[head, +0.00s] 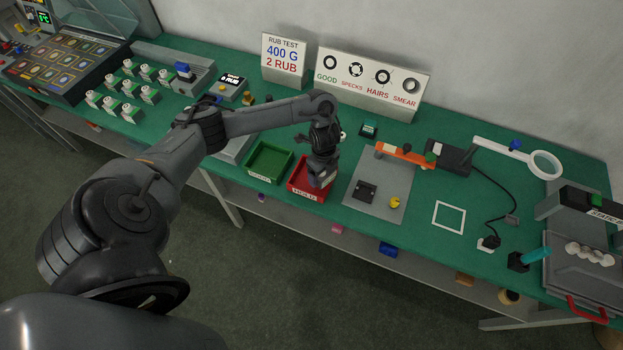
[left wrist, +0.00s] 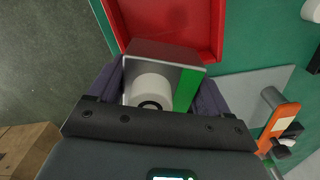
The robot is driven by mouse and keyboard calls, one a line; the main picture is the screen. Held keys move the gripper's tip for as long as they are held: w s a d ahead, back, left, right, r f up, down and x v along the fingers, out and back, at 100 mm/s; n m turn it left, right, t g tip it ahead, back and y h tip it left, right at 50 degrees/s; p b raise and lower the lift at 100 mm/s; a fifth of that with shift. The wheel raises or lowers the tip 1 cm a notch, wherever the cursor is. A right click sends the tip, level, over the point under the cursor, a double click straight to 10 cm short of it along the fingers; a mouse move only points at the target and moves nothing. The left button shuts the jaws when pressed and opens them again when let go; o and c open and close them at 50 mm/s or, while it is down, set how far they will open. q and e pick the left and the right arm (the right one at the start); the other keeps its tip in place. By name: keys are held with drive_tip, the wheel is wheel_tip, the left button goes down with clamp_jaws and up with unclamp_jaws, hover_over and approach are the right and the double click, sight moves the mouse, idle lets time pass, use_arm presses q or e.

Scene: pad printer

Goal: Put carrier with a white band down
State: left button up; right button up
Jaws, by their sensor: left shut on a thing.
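My left gripper (head: 320,176) is over the red tray (head: 298,190) and is shut on a carrier. In the left wrist view the carrier (left wrist: 165,50) sits between the fingers (left wrist: 160,92). It is box-like with a pale rim, a dark wall and a green inner side. A white round piece with a dark ring (left wrist: 153,89) is inside it. I cannot make out a separate white band. The red tray's edge (left wrist: 215,30) lies beyond the carrier. I cannot tell whether the carrier touches the tray. My right gripper is not in view.
A green tray (head: 268,176) stands left of the red tray. A grey plate (head: 378,203) with a dark block and yellow piece lies to the right. Signs (head: 371,84) stand behind. A white square outline (head: 449,217) on the green table is bare.

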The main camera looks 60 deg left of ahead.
use_arm(q)
drive_tip(key=a+f, duration=0.1)
drive_tip(key=a, duration=0.2)
drive_tip(key=s+a+f, duration=0.1)
drive_tip(key=shift+a+f+b, duration=0.15)
drive_tip(key=shift+f+b, duration=0.15)
drive_tip(key=shift+b, duration=0.05)
drive_tip(key=shift+f+b, duration=0.3)
drive_tip(key=shift+f, duration=1.7)
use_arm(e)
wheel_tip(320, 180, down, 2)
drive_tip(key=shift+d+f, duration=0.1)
use_arm(q)
drive_tip(key=shift+f, duration=0.2)
drive_tip(key=o, duration=0.8)
drive_tip(key=shift+o, duration=0.2)
drive_tip(key=shift+r, duration=0.2)
